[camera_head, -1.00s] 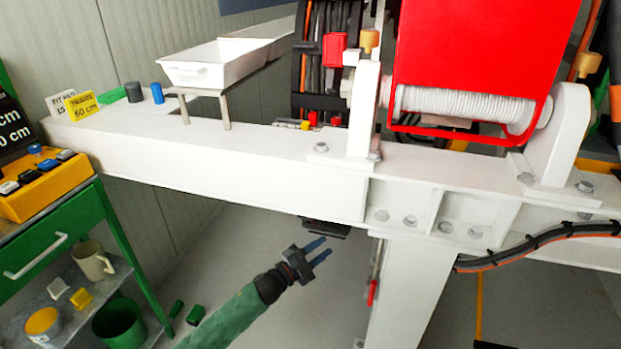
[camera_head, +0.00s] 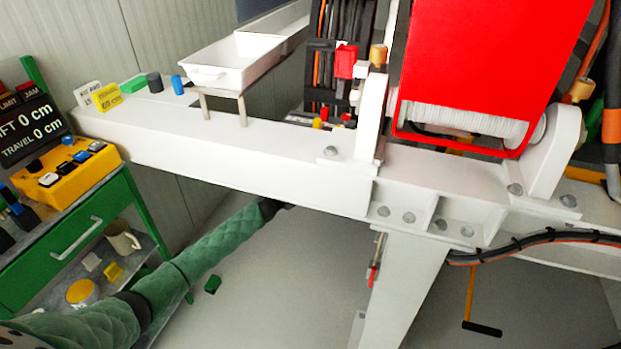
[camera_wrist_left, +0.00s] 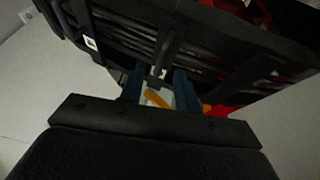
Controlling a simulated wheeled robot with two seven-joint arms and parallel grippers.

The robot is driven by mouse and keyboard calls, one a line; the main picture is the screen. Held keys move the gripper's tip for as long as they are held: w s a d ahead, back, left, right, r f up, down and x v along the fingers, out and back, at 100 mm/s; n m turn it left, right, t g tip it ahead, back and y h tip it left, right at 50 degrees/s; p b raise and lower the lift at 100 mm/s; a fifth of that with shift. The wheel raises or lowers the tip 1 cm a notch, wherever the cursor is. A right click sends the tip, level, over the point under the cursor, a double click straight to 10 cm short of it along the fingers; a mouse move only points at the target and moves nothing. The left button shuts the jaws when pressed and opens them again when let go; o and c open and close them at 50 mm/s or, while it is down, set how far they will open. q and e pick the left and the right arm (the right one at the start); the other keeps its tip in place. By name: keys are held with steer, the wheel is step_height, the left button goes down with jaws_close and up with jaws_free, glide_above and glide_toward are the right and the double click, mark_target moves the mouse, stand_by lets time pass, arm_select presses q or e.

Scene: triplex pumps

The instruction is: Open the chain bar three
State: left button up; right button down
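The black cable chain (camera_head: 335,45) stands behind the white beam in the head view, with cables inside and dark bars across it. I cannot tell which bar is number three. In the left wrist view, the chain (camera_wrist_left: 115,35) fills the upper part, close ahead. One dark bar (camera_wrist_left: 168,48) runs down toward the gap between my fingers. My left gripper (camera_wrist_left: 160,90) has its two blue-grey fingers apart, just short of or at that bar; contact is unclear. In the head view the beam hides this gripper. My right gripper is not in view.
The white beam (camera_head: 250,155) crosses above my left forearm. A white tray (camera_head: 240,60) stands on it. A red housing (camera_head: 480,60) with a white roll is at right. A green cart (camera_head: 75,245) with a yellow button box (camera_head: 65,170) stands at left.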

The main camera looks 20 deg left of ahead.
arm_select(q)
steer(key=shift+x, duration=1.9)
jaws_close()
